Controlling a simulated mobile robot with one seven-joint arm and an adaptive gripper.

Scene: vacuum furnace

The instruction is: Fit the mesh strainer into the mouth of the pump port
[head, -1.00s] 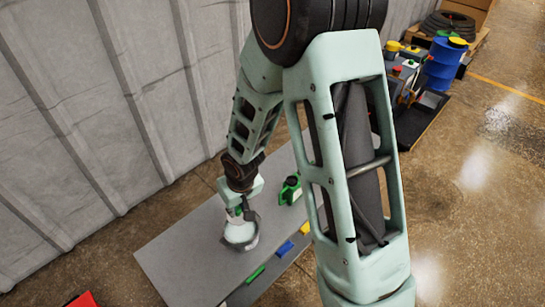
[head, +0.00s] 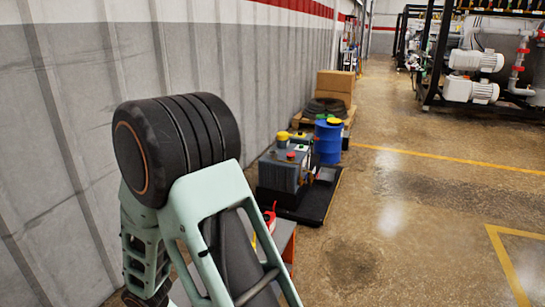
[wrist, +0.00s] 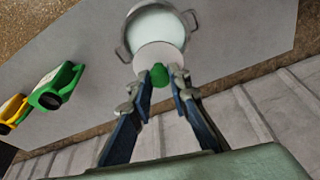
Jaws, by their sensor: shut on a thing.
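In the wrist view my gripper (wrist: 160,82) is shut on a green knob (wrist: 159,73). The knob joins a pale round piece (wrist: 157,54), which I take for the mesh strainer; no mesh can be made out. Just beyond it is a wide pale bowl-like ring with two side handles (wrist: 124,53). I cannot tell whether ring and knob are one piece. Both are seen against the grey table top (wrist: 232,32). My gripper is out of the head view. No port mouth can be made out; a grey pump-like unit (head: 282,172) stands ahead in the head view.
A green and a yellow item (wrist: 52,86) lie on the table at left in the wrist view. In the head view the grey unit stands on a black tray (head: 318,205), beside a blue drum (head: 328,143). Boxes (head: 336,86) stand behind.

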